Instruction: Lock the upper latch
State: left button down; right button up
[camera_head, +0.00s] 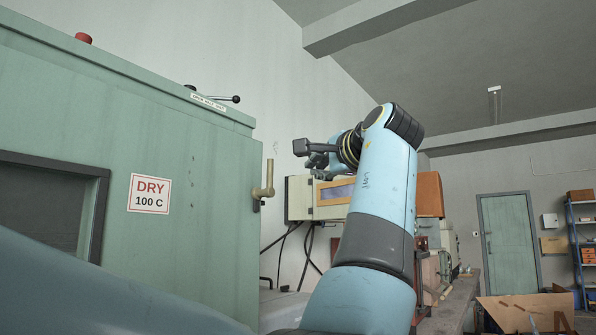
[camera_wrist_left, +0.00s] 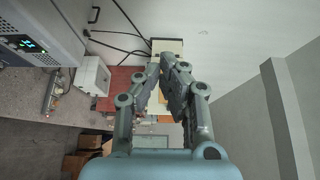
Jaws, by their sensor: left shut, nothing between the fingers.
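A green cabinet (camera_head: 215,165) fills the left of the head view. A dark lever with a black ball knob (camera_head: 236,99) lies nearly level on its top edge, beside a small white label. A brass L-shaped handle (camera_head: 268,178) stands upright at the cabinet's right edge. Neither is marked as the upper latch, so I cannot tell which one it is. My left gripper (camera_head: 302,147) is right of the handle and higher in the picture, apart from both. In the left wrist view, its fingers (camera_wrist_left: 165,65) are together and empty. My right gripper is not in view.
A red button (camera_head: 83,38) sits on the cabinet top. A cream box (camera_head: 300,198) with hanging cables is behind my left arm. A bench (camera_head: 455,305) with equipment runs to the right. The wall above the gripper is bare.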

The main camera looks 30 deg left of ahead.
pick_arm(q)
jog(key=p+x, duration=0.3)
jog(key=x, duration=0.7)
jog(key=s, duration=0.2)
jog(key=s+p, duration=0.1)
jog(key=s, duration=0.1)
jog(key=shift+a, duration=0.4)
